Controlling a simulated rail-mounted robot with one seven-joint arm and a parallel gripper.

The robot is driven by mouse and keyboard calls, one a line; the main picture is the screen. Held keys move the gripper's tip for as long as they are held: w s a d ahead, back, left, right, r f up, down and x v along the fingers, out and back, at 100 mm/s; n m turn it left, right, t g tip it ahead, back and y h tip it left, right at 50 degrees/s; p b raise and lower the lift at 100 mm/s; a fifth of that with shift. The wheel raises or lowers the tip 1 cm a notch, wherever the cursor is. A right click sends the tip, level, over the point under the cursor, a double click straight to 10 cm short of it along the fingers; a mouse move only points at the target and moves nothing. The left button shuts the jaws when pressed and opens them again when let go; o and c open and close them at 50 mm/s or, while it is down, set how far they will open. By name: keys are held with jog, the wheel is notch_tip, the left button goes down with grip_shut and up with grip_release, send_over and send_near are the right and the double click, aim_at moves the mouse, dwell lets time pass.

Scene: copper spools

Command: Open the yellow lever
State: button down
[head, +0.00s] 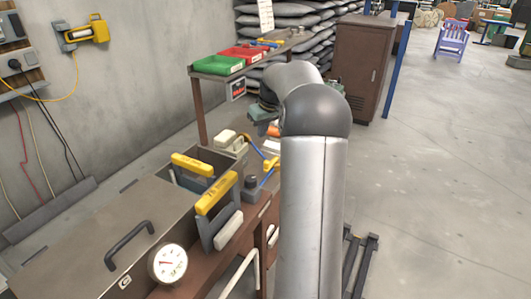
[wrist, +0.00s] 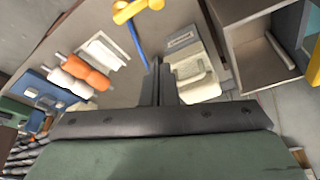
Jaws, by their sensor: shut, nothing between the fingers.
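Several yellow parts show, and I cannot tell which is the lever. Two yellow-topped grips, one farther back (head: 193,165) and one nearer (head: 216,193), stand at the grey metal box in the head view. A yellow piece with a blue rod (head: 270,163) lies beyond them on the bench. A yellow piece on a blue rod (wrist: 137,10) also shows at the top of the wrist view, just beyond the fingertips. My gripper (wrist: 157,68) is shut and empty, pointing over the bench beside a beige device (wrist: 194,75). In the head view my arm hides the fingers.
The grey box has a black handle (head: 130,243) and a round gauge (head: 168,263). Orange and white rollers (wrist: 80,72) lie left of my fingers. An open compartment (wrist: 262,55) is at right. A shelf holds green (head: 219,65) and red bins (head: 243,54).

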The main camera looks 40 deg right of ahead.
jog(key=shift+s+f+p, duration=0.2)
jog(key=shift+f+p, duration=0.55)
jog(key=shift+f, duration=1.65)
jog(key=shift+s+f+p, duration=0.2)
jog(key=shift+f+p, duration=0.5)
jog(key=shift+f, duration=1.65)
